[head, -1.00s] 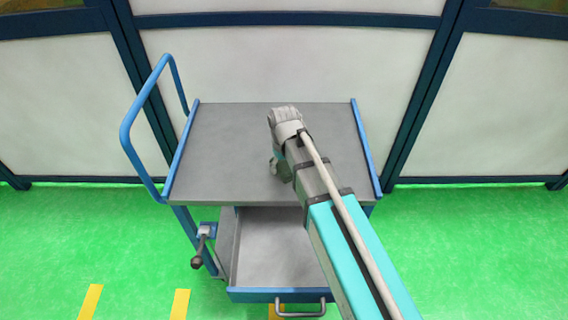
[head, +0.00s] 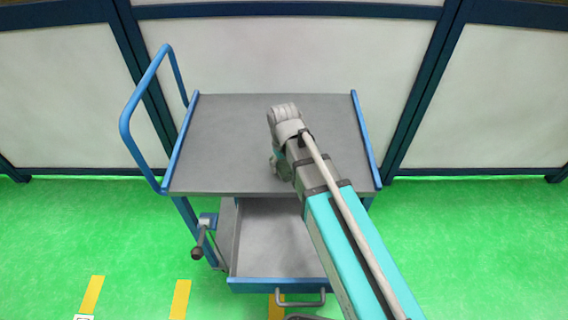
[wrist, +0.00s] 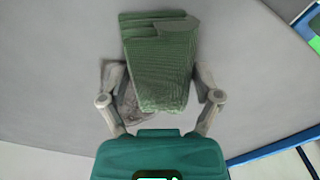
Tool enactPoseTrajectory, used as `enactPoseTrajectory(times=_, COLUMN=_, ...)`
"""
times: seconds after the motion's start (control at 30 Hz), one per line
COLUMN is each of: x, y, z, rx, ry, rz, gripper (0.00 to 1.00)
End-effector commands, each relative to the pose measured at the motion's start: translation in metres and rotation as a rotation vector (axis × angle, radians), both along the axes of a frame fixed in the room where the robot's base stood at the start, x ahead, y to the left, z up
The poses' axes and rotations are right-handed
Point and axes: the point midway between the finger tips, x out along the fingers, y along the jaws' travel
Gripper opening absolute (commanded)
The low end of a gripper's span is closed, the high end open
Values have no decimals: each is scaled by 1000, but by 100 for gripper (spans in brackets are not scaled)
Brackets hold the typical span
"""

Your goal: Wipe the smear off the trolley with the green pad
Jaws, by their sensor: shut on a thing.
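The trolley (head: 215,140) has a flat grey top with blue side rails and stands in the middle of the head view. In the wrist view my gripper (wrist: 160,78) is shut on the green pad (wrist: 160,70), a ribbed block between its two fingers. The pad is over the grey top (wrist: 55,70); I cannot tell whether it touches. A dull brownish-grey smear (wrist: 127,104) shows beside and partly under the pad, by the left finger. The rest of it is hidden by pad and gripper. In the head view my arm's wrist hides the pad and the smear.
A grey drawer (head: 265,255) stands open below the top. A blue push handle (head: 127,115) rises on the left, with a dark-knobbed crank (head: 198,250) below it. White panels (head: 290,65) stand behind the trolley. The visible top is otherwise clear.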

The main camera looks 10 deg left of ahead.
Motion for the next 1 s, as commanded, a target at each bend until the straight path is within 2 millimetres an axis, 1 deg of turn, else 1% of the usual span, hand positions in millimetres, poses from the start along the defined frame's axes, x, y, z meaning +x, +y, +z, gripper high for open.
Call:
enactPoseTrajectory(times=0.33, x=5, y=1, z=0, rx=1, ry=-2, rz=0, gripper=43)
enactPoseTrajectory(times=0.8, x=33, y=7, z=-3, rx=0, ry=-4, rz=0, gripper=43)
enactPoseTrajectory(times=1.0, x=40, y=8, z=-3, rx=0, ry=-4, rz=0, gripper=44)
